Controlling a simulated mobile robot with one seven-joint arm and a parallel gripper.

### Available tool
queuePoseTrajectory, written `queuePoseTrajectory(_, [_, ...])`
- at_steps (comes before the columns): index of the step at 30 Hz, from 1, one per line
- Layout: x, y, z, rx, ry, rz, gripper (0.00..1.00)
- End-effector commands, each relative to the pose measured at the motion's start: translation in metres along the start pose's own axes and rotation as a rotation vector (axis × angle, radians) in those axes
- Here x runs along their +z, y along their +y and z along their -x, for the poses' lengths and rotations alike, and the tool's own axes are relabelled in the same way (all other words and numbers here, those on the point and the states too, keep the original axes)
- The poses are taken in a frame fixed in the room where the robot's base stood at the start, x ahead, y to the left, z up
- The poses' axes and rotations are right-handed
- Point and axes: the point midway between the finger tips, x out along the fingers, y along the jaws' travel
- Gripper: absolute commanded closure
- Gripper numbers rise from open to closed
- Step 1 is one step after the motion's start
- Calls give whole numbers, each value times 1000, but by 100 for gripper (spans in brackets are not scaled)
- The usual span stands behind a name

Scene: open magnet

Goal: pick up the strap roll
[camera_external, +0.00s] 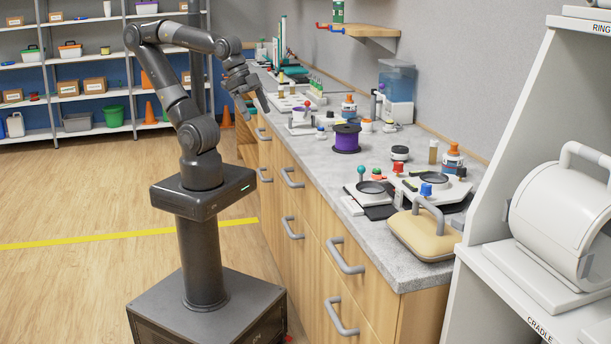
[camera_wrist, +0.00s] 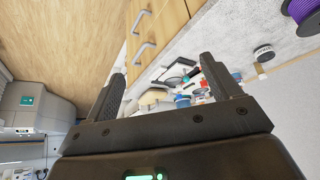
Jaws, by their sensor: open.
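A purple roll on a black spool, which looks like the strap roll (camera_external: 346,143), stands upright on the grey counter (camera_external: 300,152). It also shows in the top right corner of the wrist view (camera_wrist: 300,12), partly cut off by the frame edge. My gripper (camera_external: 256,108) is raised at the counter's front edge, to the left of the roll and apart from it. In the wrist view my gripper (camera_wrist: 166,85) has its two fingers spread wide with nothing held between them.
A small black-and-white round item (camera_external: 400,153), a bottle with an orange cap (camera_external: 452,158) and flat devices (camera_external: 372,192) stand nearer the camera. A tan case with a handle (camera_external: 422,235) lies at the near end. A water tank (camera_external: 397,82) stands behind the roll.

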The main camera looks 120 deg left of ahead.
Motion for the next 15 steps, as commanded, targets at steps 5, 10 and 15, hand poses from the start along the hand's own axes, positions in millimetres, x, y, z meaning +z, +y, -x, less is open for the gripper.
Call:
queuePoseTrajectory(5, [-19,-6,-2,-9,-8,13,17])
queuePoseTrajectory(10, [-67,-27,-11,-31,-24,44,17])
queuePoseTrajectory(15, [-117,-59,-30,-51,-41,78,17])
